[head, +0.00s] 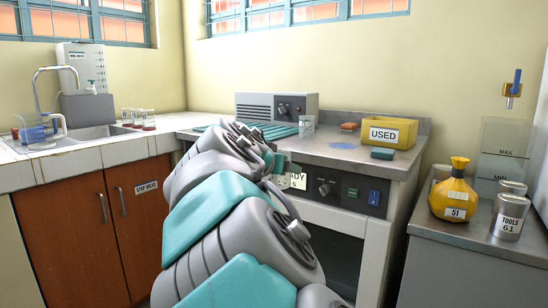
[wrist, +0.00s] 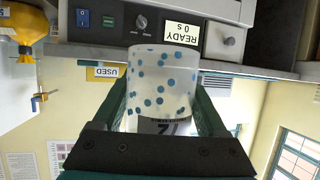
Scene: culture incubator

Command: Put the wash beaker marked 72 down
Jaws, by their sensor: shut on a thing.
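In the wrist view, my gripper (wrist: 163,84) has a dark green finger on either side of a translucent white beaker (wrist: 160,78) with blue dots. It is shut on this beaker. A dark label on the beaker shows a 7; the rest of the number is partly hidden by the gripper body. The beaker appears in front of a control panel with a READY 0 s sign (wrist: 182,35). In the head view, my arm hides the gripper and I cannot make out the held beaker for certain.
The bench top (head: 335,150) carries a grey device (head: 262,107), a clear vessel (head: 306,126), a yellow USED bin (head: 408,127) and a teal block (head: 382,153). A sink (head: 75,138) is left.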

